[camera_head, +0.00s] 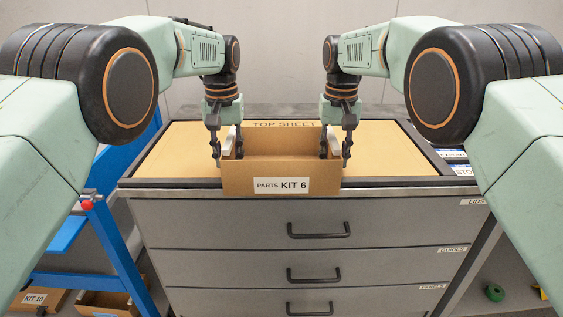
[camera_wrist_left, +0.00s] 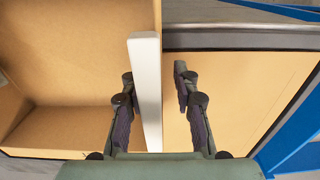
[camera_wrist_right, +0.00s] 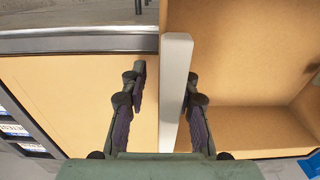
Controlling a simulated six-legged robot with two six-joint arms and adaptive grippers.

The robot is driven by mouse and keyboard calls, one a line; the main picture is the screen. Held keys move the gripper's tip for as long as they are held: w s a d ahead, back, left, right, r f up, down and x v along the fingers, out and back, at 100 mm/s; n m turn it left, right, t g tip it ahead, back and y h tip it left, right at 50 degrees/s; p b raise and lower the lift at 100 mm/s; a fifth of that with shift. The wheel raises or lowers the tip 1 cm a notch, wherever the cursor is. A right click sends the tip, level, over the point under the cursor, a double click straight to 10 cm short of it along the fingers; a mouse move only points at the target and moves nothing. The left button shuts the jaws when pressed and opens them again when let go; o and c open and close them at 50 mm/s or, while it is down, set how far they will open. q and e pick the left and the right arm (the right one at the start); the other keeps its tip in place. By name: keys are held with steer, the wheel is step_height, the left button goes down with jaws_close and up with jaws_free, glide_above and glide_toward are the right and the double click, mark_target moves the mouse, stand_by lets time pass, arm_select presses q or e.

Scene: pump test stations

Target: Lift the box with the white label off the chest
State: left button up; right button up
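The open cardboard box (camera_head: 232,181) with a white label (camera_head: 281,186) reading "PARTS KIT 6" sits at the front edge of the grey chest's top (camera_head: 131,183). White strips line its left rim (camera_wrist_left: 146,85) and right rim (camera_wrist_right: 175,85). My left gripper (camera_head: 227,148) points down at the left wall, with one finger inside and one outside; a gap shows on the outer side in the left wrist view. My right gripper (camera_head: 337,148) straddles the right wall likewise, with a gap outside. Both grippers are open. The visible part of the box's inside is empty.
A tan sheet marked "TOP SHEET" (camera_head: 390,150) covers the chest top within a dark rim. Several drawers with black handles (camera_head: 318,230) face me. A blue frame (camera_head: 100,225) stands at left, with other boxes (camera_head: 40,298) low down. Blue-and-white labels (camera_head: 463,171) lie at right.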

arm_select(q)
steer(key=shift+s+a+r, duration=0.1)
steer(key=shift+a, duration=0.05)
steer(key=c, duration=0.5)
arm_select(e)
steer(key=shift+r, duration=0.1)
steer(key=c, duration=0.5)
arm_select(q)
jaws_close()
arm_select(e)
jaws_close()
steer(key=shift+d, duration=0.15)
